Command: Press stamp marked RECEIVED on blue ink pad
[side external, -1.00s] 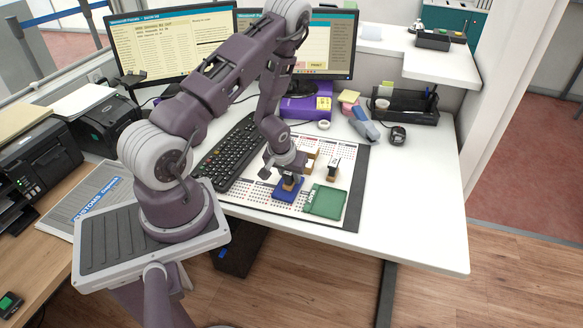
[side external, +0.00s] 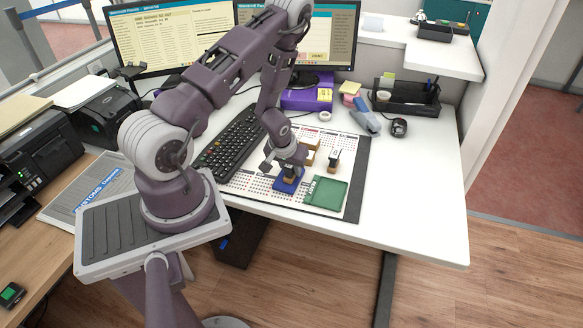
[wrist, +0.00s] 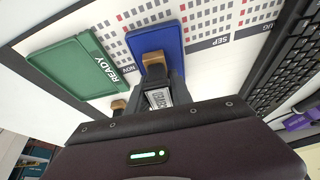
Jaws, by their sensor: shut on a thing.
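A blue ink pad (side external: 288,186) lies on the calendar desk mat; it also shows at the top of the wrist view (wrist: 154,38). My gripper (side external: 290,166) is shut on a stamp (wrist: 155,60) with a wooden base and a white label; the label's wording is too small to read surely. The stamp is upright over the pad, its base at the pad's near edge in the wrist view. I cannot tell whether its underside touches the pad. The fingers hide part of the stamp.
A green pad (side external: 326,194) marked READY lies right of the blue pad. Another stamp (side external: 334,159) and a wooden item (side external: 311,152) stand behind. A keyboard (side external: 231,146) lies left.

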